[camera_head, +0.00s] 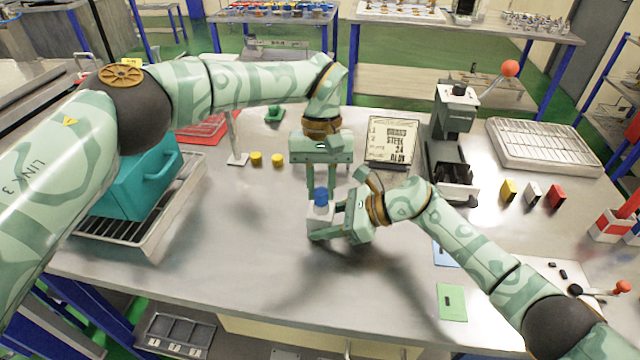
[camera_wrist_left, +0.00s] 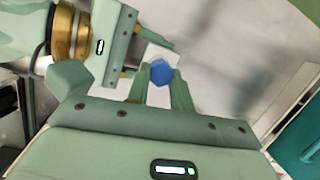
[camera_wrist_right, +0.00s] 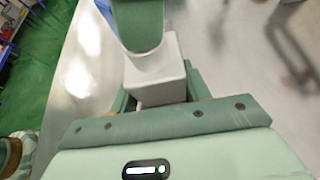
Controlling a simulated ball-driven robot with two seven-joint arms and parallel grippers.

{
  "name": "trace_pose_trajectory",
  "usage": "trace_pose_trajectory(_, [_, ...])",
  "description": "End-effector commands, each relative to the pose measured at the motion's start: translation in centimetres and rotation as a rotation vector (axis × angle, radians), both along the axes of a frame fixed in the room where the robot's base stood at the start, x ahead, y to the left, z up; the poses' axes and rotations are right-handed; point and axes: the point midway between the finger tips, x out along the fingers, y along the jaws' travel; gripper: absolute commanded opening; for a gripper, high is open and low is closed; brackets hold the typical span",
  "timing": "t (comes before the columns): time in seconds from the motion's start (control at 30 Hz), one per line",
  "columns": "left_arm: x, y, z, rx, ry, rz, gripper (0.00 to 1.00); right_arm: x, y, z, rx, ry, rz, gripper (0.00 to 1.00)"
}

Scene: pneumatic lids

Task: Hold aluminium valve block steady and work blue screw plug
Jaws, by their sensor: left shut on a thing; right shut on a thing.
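The pale grey aluminium valve block (camera_head: 319,218) is near the middle of the bench. The blue screw plug (camera_head: 321,194) stands upright on its top. My left gripper (camera_head: 320,190) comes down from above, shut on the plug. In the left wrist view, the plug's blue head (camera_wrist_left: 161,73) shows between the fingertips. My right gripper (camera_head: 327,218) reaches in from the right, shut on the block. In the right wrist view, the block (camera_wrist_right: 158,78) sits between the fingers, and a left finger covers its upper part. The plug is hidden there.
A teal toolbox (camera_head: 135,185) sits on a rack at left. Two yellow caps (camera_head: 267,159) and a printed panel (camera_head: 392,140) lie behind. A lever press (camera_head: 453,140) and a wire tray (camera_head: 545,144) stand at right.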

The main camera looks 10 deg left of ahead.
Motion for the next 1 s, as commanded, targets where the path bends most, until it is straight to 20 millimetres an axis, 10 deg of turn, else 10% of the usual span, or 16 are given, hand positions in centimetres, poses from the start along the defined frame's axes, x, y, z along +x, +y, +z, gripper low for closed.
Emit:
trace_pose_trajectory(0.37, [0.02, -0.1, -0.06, 0.0, 0.001, -0.167, 0.0, -0.02, -0.12, -0.29, -0.004, 0.002, -0.001, 0.27])
trace_pose_trajectory(0.4, [0.02, -0.11, -0.06, -0.001, 0.0, -0.167, 0.33, -0.02, -0.12, -0.29, -0.004, 0.002, -0.001, 0.27])
trace_pose_trajectory(0.47, [0.02, -0.1, -0.06, -0.001, 0.0, -0.167, 0.48, -0.02, -0.12, -0.29, -0.004, 0.002, -0.001, 0.27])
trace_pose_trajectory(1.0, [0.02, -0.07, -0.06, -0.002, 0.0, -0.14, 0.41, -0.02, -0.12, -0.26, -0.004, 0.002, -0.001, 0.27])
